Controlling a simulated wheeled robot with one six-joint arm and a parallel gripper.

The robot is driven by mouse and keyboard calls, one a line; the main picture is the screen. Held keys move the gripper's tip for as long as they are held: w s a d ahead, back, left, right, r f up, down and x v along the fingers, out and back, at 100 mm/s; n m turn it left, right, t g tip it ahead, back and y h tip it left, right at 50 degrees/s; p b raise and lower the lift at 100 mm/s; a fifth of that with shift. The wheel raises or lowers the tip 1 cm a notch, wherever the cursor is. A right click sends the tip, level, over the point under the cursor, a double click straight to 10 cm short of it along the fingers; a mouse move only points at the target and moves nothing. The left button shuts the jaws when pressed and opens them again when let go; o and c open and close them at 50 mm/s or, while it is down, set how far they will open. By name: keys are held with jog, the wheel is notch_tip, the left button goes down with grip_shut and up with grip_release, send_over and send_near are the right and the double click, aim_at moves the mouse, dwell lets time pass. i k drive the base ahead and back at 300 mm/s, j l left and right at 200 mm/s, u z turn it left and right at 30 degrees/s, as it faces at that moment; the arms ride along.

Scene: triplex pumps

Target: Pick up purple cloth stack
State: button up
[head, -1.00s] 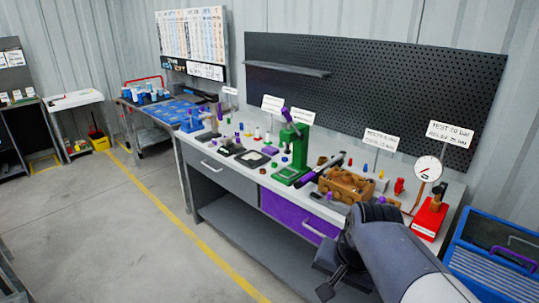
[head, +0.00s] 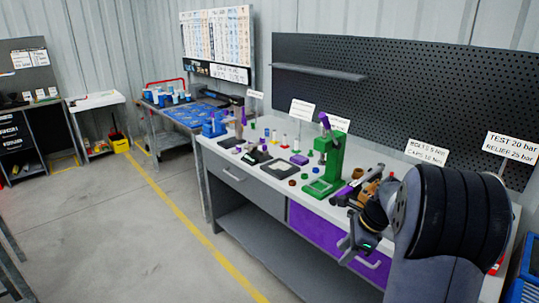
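A small flat purple thing (head: 299,159), which looks like the purple cloth stack, lies on the light workbench top (head: 262,178), left of the green press. It is too small to make out folds. My gripper (head: 346,244) is in front of the bench's purple drawer, to the right of and nearer than the purple thing, well apart from it. It is small and dark here, so I cannot tell whether its fingers are open or shut.
The green press (head: 329,165) with a purple handle stands right of the purple thing. Several small parts and dark trays (head: 279,168) lie around it. A perforated dark panel (head: 400,100) rises behind the bench. The floor (head: 110,230) at left is clear.

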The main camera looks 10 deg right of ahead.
aim_at(299, 160)
jog(key=i+j+u, duration=0.15)
jog(key=i+u, duration=0.25)
jog(key=i, duration=0.4)
jog(key=i+u, duration=0.35)
jog(key=i, duration=0.5)
jog(key=i+z, duration=0.4)
jog(key=i+j+z, duration=0.1)
jog(key=i+z, duration=0.3)
jog(key=i+l+z, duration=0.1)
jog(key=z, duration=0.25)
jog(key=i+z, duration=0.5)
jog(key=z, duration=0.25)
